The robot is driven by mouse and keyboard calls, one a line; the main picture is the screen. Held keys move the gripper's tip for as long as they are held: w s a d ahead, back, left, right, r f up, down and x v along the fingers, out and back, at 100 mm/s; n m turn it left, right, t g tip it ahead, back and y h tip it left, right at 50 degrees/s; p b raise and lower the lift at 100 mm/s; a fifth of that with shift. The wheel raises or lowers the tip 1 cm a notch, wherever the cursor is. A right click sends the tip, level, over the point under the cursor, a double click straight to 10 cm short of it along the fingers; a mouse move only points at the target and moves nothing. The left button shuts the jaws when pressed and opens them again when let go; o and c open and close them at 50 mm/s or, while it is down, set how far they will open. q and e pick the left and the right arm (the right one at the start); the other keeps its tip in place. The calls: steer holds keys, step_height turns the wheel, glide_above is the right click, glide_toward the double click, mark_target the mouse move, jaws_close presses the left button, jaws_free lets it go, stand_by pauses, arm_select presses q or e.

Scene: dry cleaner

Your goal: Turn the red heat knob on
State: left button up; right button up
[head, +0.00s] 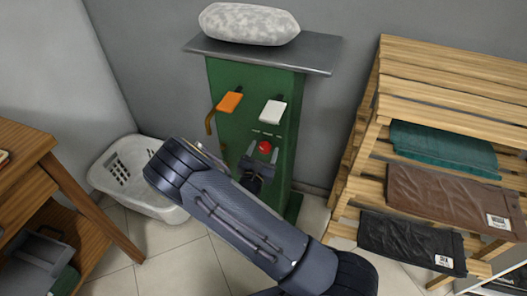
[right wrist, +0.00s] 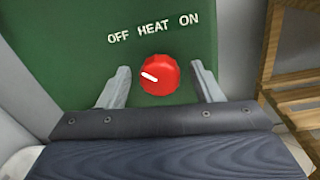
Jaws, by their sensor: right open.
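The red heat knob (head: 265,147) sits on the front of a green press cabinet (head: 228,123). In the right wrist view the knob (right wrist: 159,75) carries a white mark pointing up and left, toward OFF. The label "OFF HEAT ON" (right wrist: 154,28) is above it. My right gripper (head: 264,160) is open around the knob, with one finger on each side. In the right wrist view the fingers (right wrist: 160,88) stand apart from the knob, with gaps on both sides. My left gripper is not in view.
A padded grey board (head: 249,24) tops the cabinet. A white basket (head: 128,171) stands left, a wooden rack (head: 445,72) with folded garments right, a wooden table (head: 22,143) far left.

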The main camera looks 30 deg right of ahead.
steer(key=shift+w, duration=0.1)
steer(key=c, duration=1)
